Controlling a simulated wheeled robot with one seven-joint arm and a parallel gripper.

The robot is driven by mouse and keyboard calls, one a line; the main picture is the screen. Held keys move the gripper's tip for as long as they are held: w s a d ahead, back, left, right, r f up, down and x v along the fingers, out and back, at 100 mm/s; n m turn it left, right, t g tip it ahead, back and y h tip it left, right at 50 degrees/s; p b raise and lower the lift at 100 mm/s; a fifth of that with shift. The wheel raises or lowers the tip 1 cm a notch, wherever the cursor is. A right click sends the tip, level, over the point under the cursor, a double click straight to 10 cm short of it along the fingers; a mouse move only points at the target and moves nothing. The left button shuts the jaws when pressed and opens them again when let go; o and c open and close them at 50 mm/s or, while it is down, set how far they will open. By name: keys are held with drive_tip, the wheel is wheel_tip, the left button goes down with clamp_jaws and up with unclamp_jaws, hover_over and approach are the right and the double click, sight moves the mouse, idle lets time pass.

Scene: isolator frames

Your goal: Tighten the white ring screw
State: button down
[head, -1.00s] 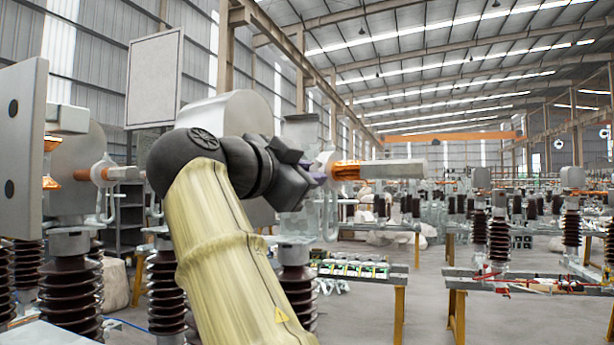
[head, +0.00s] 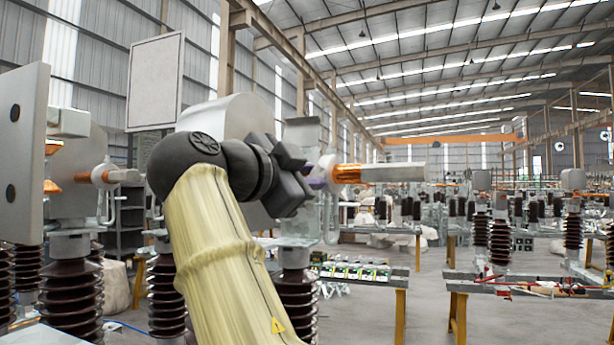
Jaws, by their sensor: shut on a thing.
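My gripper (head: 318,178) is at the end of my arm, at the middle isolator in the head view. It is shut on the white ring screw, at the near end of the copper-coloured contact (head: 347,174). The dark gripper body and purple finger parts cover most of the screw, so its ring and thread cannot be made out. A grey metal bar (head: 395,173) runs right from the copper contact. A pale hanging loop (head: 331,220) shows just below the gripper.
A similar isolator head with a copper contact (head: 98,176) stands at the left, beside a large grey plate (head: 22,150). Brown ribbed insulators (head: 296,300) stand below. A bench with small parts (head: 355,271) is behind.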

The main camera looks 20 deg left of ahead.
drive_tip(key=shift+r+m, duration=0.1)
drive_tip(key=shift+m, duration=0.7)
drive_tip(key=m, duration=0.4)
drive_tip(key=shift+r+m+p, duration=0.1)
drive_tip(key=shift+m+p, duration=0.2)
drive_tip(key=c, duration=1.3)
unclamp_jaws()
drive_tip(key=shift+b+v, duration=0.3)
drive_tip(key=shift+v, duration=3.5)
drive_tip(key=shift+w, duration=0.1)
